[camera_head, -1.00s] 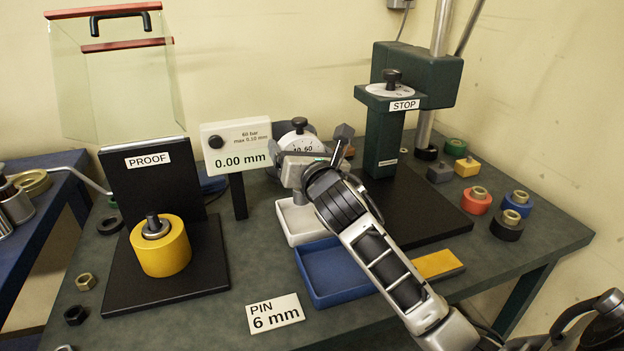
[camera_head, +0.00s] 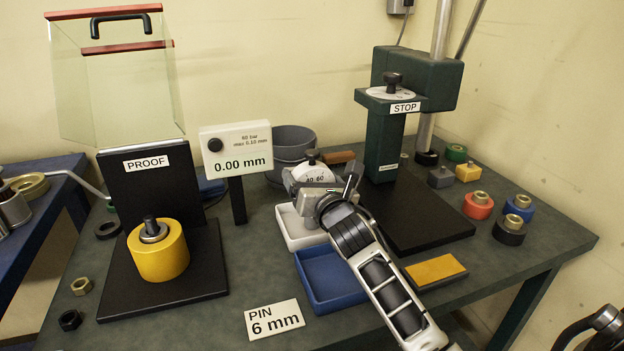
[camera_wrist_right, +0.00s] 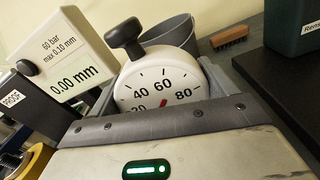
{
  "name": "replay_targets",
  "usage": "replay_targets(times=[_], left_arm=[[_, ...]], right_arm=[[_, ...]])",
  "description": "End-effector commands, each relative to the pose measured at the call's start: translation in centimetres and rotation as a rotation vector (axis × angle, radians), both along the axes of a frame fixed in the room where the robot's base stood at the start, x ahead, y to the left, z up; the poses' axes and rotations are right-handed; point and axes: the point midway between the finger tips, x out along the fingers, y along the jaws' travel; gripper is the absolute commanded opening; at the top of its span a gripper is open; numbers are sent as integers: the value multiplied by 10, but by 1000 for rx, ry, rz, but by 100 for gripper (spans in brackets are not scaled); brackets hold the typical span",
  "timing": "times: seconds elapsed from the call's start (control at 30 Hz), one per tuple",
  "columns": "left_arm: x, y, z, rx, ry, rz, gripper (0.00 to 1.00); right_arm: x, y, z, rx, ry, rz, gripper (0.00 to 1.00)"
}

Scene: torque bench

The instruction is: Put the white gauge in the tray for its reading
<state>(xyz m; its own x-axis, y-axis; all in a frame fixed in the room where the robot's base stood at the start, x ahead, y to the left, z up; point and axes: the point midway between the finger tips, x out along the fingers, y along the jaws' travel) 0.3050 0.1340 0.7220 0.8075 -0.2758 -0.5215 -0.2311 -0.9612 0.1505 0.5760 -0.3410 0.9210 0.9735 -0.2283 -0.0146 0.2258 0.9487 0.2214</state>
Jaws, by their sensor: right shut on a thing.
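The white gauge (camera_head: 315,172) has a round dial with a red pointer and a dark knob on top; its face also shows in the right wrist view (camera_wrist_right: 160,85). My right gripper (camera_head: 312,182) is shut on the gauge, and its near side hides the gauge's lower part. The gauge is over the white tray (camera_head: 296,234); I cannot tell whether it touches the tray floor. A blue tray (camera_head: 335,285) lies in front of the white one, partly under my right arm.
A white display (camera_head: 237,148) reading 0.00 mm stands left of the gauge. A grey bucket (camera_head: 292,142) and a brush (camera_head: 338,157) are behind. The green press (camera_head: 384,140) stands right. The PROOF stand with a yellow cylinder (camera_head: 158,257) is left.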

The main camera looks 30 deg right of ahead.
Motion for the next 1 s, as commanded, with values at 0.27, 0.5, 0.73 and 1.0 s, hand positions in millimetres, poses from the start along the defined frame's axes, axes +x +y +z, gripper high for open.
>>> replay_targets(times=[0.27, 0.5, 0.73, 1.0], left_arm=[[0, 0, -2, 1, 2, 1, 58], [1, 0, -1, 3, 1, 0, 58], [1, 1, -1, 7, 4, 1, 58], [1, 1, -2, 7, 5, 0, 58]], right_arm=[[0, 0, -1, -1, 2, 0, 100], [-17, 4, 1, -4, 4, 1, 100], [-65, 16, 2, -2, 4, 2, 100], [-108, 25, 2, -1, 3, -1, 100]])
